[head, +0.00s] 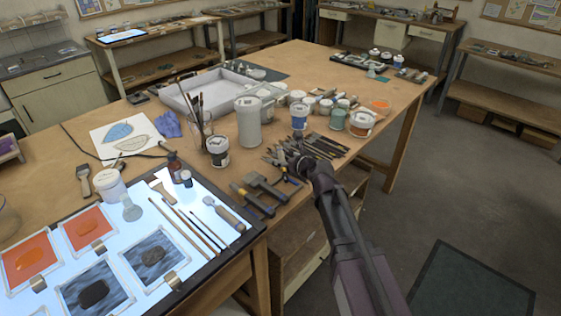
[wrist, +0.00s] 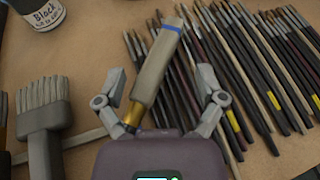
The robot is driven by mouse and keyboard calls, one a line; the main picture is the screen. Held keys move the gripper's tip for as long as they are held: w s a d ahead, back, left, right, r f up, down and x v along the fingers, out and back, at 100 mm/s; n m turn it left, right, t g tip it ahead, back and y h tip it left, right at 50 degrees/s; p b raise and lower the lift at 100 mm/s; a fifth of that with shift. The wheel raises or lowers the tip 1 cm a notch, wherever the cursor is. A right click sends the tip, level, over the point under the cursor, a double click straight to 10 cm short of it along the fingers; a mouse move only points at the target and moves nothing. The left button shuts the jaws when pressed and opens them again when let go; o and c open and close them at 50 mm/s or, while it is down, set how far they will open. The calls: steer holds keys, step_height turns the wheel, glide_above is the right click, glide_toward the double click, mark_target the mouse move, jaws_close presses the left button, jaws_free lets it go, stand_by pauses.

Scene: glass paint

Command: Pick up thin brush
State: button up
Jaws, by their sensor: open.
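Several thin brushes (wrist: 245,70) lie side by side in a fanned row on the table, with dark, brown and reddish handles, some with yellow bands. They also show in the head view (head: 327,146) beside my gripper (head: 303,165). In the wrist view my gripper (wrist: 160,74) is open above the left end of the row. A thicker grey-brown handle with a blue band (wrist: 155,72) lies between its fingers, with no visible grip on it. The right finger overlaps some thin brushes in the picture. Their lower ends are partly hidden by my gripper.
A wide flat brush (wrist: 42,118) lies left of my gripper, and a jar labelled Black (wrist: 43,14) stands beyond it. More thin brushes (head: 205,228) lie on the lit panel (head: 228,193). Paint jars (head: 299,116) stand close behind the brush row.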

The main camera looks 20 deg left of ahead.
mark_target(283, 157)
steer(key=shift+b+x, duration=0.5)
steer(key=shift+x, duration=1.2)
steer(key=shift+c, duration=0.2)
jaws_close()
